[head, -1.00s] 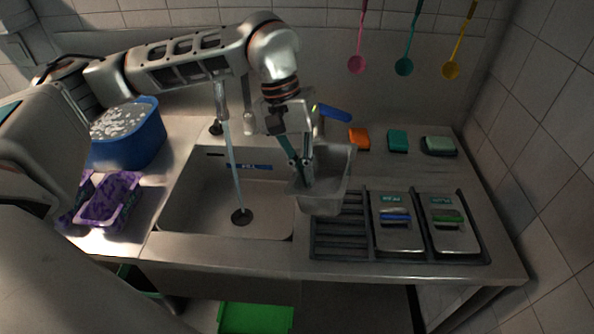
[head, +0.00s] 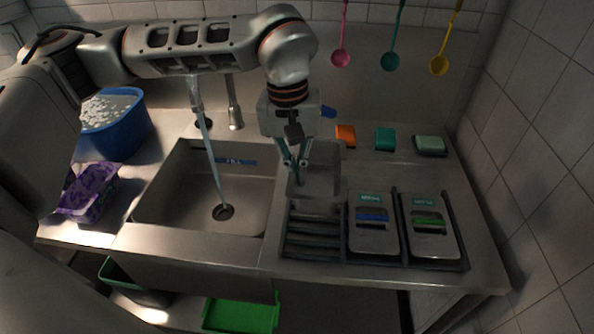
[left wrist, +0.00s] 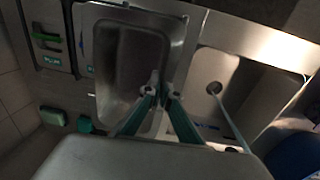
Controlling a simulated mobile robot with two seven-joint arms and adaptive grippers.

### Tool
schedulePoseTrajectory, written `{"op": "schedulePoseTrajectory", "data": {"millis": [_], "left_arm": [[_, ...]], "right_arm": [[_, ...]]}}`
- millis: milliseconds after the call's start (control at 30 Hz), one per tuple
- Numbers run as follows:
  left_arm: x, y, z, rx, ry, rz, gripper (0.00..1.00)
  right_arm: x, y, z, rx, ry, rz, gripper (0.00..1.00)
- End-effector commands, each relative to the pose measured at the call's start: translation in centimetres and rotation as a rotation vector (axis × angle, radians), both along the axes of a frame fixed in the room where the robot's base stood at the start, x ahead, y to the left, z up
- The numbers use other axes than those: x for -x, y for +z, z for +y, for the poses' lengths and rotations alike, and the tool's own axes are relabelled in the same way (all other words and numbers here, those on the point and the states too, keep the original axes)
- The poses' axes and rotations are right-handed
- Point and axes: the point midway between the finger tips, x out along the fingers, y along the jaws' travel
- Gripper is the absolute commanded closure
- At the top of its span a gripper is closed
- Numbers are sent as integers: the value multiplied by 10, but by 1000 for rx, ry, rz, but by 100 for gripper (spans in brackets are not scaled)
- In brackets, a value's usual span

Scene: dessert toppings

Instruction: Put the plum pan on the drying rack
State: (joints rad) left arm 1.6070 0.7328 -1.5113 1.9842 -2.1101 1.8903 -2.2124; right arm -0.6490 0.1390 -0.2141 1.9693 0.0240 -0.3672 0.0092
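A grey steel pan (head: 322,168) hangs at my left gripper (head: 294,166), just behind the slatted left part of the drying rack (head: 311,246). The fingers are closed at its left wall; in the left wrist view the gripper (left wrist: 161,92) meets the rim of the pan (left wrist: 128,60). No plum mark shows on this pan, and I cannot tell whether it touches the surface below. A purple-smeared pan (head: 92,188) stands on the counter left of the sink. My right gripper is not in view.
Two pans with a blue tag (head: 372,235) and a green tag (head: 430,238) fill the rack's right part; its left slots are bare. The sink (head: 180,205) has running water. A blue tub (head: 120,138) stands left. Sponges (head: 385,139) line the back.

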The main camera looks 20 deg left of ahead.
Motion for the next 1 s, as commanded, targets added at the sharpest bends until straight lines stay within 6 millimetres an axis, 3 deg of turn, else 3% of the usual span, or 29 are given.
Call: {"op": "schedulePoseTrajectory", "data": {"millis": [667, 1000], "left_arm": [[0, -60, 0, 1, -1, 4, 100], [0, -89, 0, 1, -1, 2, 100]], "right_arm": [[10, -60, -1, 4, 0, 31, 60], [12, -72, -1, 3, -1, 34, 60]]}}
